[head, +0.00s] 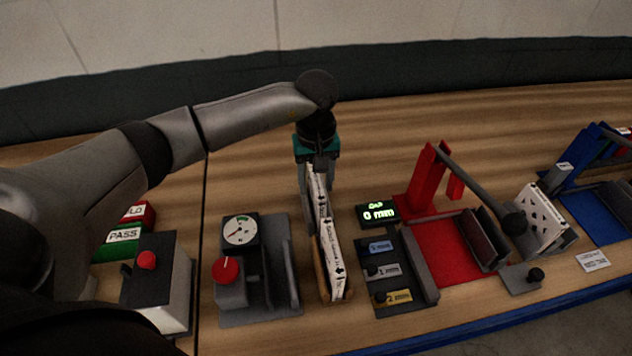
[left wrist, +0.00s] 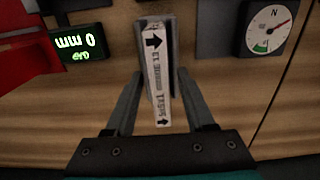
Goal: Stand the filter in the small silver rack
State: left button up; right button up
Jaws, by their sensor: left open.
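The filter (head: 327,245) is a slim white box with black arrows and print along its narrow edge. It stands on edge near the middle of the bench in the head view. In the left wrist view its printed edge (left wrist: 157,75) lies between my fingers, with a grey strip or slot beside its far part. My left gripper (head: 318,168) is open over the filter's far end. In the left wrist view its fingers (left wrist: 157,103) are on either side of the filter, with a gap visible. I cannot tell for sure which grey part is the small silver rack.
A dial gauge fixture (head: 240,232) with a red knob stands left of the filter. A lit display (head: 377,213), a block with labelled thickness slots (head: 390,270) and a red press (head: 430,185) stand right. PASS (head: 120,240) bin is left.

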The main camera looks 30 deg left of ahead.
pick_arm(q)
notch_tip(320, 180, up, 11)
jog(key=shift+r, duration=0.2)
dwell(0.3)
